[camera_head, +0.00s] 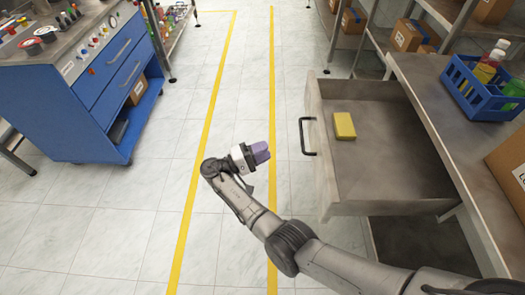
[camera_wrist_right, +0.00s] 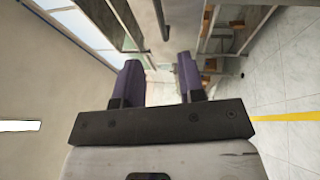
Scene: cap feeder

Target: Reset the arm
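My right arm (camera_head: 292,247) comes in from the lower right of the head view and reaches over the floor, left of the open drawer. Its gripper (camera_head: 262,152) has purple fingers and points right, towards the drawer front, apart from the black handle. In the right wrist view the two purple fingers of this gripper (camera_wrist_right: 160,78) stand apart with nothing between them, so it is open and empty. My left gripper is in neither view.
The grey drawer (camera_head: 375,208) is pulled out, with a black handle (camera_head: 304,137) and a yellow block (camera_head: 344,126) inside. A blue crate (camera_head: 478,102) with bottles stands on the right bench. A blue cabinet (camera_head: 95,95) stands upper left. Floor between is clear.

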